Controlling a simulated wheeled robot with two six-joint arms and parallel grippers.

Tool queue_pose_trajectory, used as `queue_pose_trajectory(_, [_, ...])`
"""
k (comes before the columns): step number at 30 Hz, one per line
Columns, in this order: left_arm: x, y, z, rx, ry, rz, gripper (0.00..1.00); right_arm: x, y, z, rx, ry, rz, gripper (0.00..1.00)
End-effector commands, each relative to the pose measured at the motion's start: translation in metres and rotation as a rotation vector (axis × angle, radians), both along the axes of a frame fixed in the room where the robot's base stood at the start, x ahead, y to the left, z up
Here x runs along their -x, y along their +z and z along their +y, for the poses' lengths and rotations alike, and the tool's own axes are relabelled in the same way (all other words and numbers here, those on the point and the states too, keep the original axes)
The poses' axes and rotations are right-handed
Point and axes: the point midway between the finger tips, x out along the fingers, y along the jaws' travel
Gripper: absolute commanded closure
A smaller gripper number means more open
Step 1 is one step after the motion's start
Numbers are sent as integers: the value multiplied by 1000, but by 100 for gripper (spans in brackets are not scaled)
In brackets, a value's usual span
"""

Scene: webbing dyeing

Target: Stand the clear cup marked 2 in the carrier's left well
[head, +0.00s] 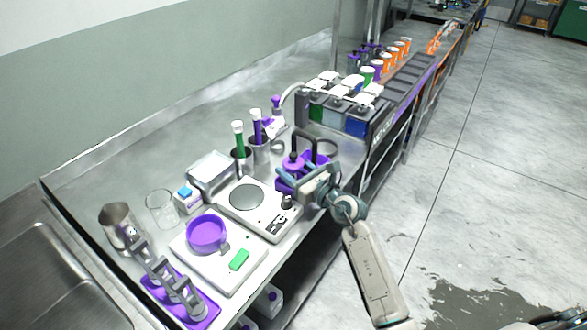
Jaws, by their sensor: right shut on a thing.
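A purple carrier (283,184) with a tall dark arched handle stands near the bench's front edge, partly hidden by my right gripper. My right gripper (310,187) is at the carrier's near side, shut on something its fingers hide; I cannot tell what. A clear cup (162,209) stands upright on the bench at the left, well away from the gripper. No number can be read on it, and the carrier's wells are not clear to see. My left gripper is not in view.
A white hotplate (262,215) and a white scale bearing a purple dish (206,233) are left of my right gripper. Behind the carrier are grey holders with green and purple tubes (257,128). A row of dark bins (357,124) stands beyond. Bare bench lies behind the clear tray (211,171).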

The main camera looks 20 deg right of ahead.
Motion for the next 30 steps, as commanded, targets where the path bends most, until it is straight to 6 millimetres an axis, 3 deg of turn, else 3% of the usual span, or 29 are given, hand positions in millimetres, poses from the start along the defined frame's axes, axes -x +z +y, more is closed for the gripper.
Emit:
queue_pose_trajectory(4, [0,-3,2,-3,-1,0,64,0,-3,0,0,0,-1,77])
queue_pose_trajectory(5, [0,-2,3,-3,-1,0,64,0,-2,0,0,0,0,42])
queue_pose_trajectory(6, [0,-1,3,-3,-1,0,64,0,-2,0,0,0,0,39])
queue_pose_trajectory(17, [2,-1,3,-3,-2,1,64,7,-1,-4,3,0,0,39])
queue_pose_trajectory(30, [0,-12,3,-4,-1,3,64,88,-1,-40,6,1,1,39])
